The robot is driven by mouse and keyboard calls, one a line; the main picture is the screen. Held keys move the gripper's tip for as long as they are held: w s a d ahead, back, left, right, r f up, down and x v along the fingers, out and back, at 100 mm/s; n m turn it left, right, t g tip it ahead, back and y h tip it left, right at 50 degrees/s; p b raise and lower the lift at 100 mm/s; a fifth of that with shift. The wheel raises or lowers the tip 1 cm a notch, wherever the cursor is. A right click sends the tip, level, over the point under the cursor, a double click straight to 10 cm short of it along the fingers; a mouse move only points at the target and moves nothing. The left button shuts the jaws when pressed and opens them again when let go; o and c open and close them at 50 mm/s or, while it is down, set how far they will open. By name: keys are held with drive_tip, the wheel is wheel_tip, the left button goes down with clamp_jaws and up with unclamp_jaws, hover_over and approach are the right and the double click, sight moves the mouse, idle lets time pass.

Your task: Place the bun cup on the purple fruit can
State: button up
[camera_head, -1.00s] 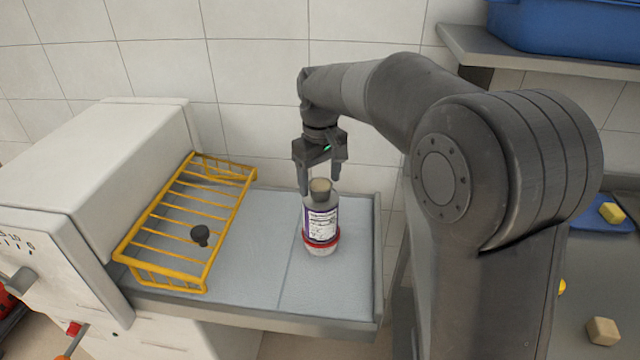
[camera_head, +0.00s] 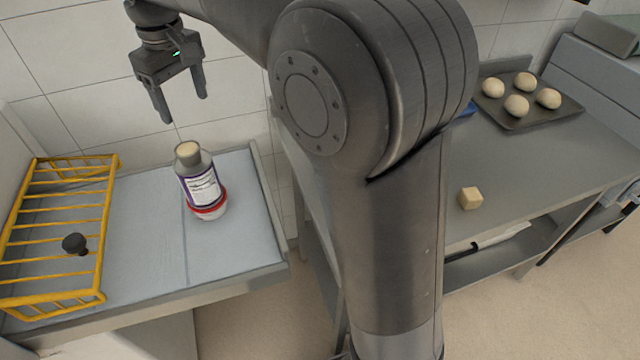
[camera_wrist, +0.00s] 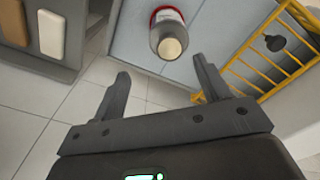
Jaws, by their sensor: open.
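The bun cup (camera_head: 187,151), a small grey cup with a pale bun in its top, stands on the purple fruit can (camera_head: 202,187). The can has a white and purple label and a red and white band at its base, and it stands on the light blue-grey counter top. My gripper (camera_head: 184,108) is open and empty above the cup, clear of it. In the wrist view the bun cup (camera_wrist: 172,47) and the can (camera_wrist: 167,22) show beyond the open fingers (camera_wrist: 160,67), with nothing between them.
A yellow wire rack (camera_head: 106,215) with a dark knob-like object (camera_head: 74,243) lies left of the can. At right, a steel table (camera_head: 560,150) bears a tray (camera_head: 530,118) of several buns and a tan block (camera_head: 470,198).

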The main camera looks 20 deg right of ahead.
drive_tip(key=s+d+m+t, duration=0.3)
drive_tip(key=s+d+m, duration=0.1)
drive_tip(key=s+d, duration=0.95)
drive_tip(key=s+d+f+m+t, duration=0.2)
drive_tip(key=s+d+f+m, duration=0.2)
drive_tip(key=s, duration=0.7)
wheel_tip(320, 180, down, 5)
drive_tip(key=shift+d+r, duration=0.2)
drive_tip(key=shift+d, duration=1.05)
drive_tip(key=shift+o, duration=0.3)
